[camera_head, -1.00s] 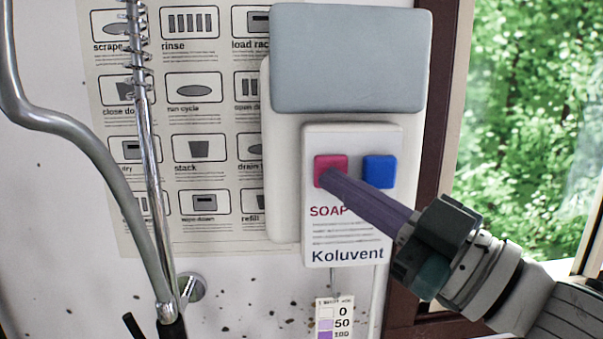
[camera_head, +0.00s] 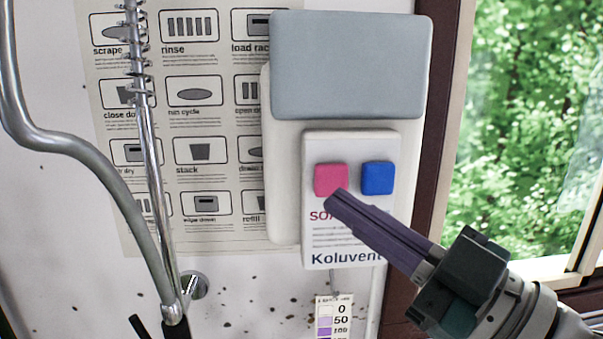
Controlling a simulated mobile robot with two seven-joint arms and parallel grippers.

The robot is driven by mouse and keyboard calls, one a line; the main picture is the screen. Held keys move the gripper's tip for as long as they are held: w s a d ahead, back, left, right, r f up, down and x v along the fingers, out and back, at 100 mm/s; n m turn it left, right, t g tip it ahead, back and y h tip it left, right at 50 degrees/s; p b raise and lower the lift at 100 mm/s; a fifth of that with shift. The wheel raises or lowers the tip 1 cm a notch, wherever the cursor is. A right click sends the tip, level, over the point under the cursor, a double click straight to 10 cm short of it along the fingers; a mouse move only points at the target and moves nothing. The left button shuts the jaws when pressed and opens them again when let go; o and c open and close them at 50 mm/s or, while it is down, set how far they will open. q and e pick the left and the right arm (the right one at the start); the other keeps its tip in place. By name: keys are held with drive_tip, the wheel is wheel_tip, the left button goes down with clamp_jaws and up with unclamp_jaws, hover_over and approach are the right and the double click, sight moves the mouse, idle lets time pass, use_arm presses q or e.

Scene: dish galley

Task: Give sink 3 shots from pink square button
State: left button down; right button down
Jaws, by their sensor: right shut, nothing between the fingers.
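The pink square button (camera_head: 331,179) sits on the left of the white dispenser's front panel (camera_head: 343,146), above the words SOAP and Koluvent. A blue square button (camera_head: 378,178) is to its right. My right gripper (camera_head: 331,201) is shut and empty, with its purple fingers pointing up and left. The fingers look apart from the button. My left gripper is not in view, and neither is the sink basin.
The dispenser has a large grey upper cover (camera_head: 348,64). A metal spray hose and pipe (camera_head: 152,170) run down the left side. An instruction poster (camera_head: 190,235) hangs behind. A small colour chart (camera_head: 333,314) hangs below, and a window (camera_head: 525,130) is on the right.

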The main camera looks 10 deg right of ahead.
drive_tip(key=shift+s+p, duration=0.5)
drive_tip(key=shift+s, duration=1.1)
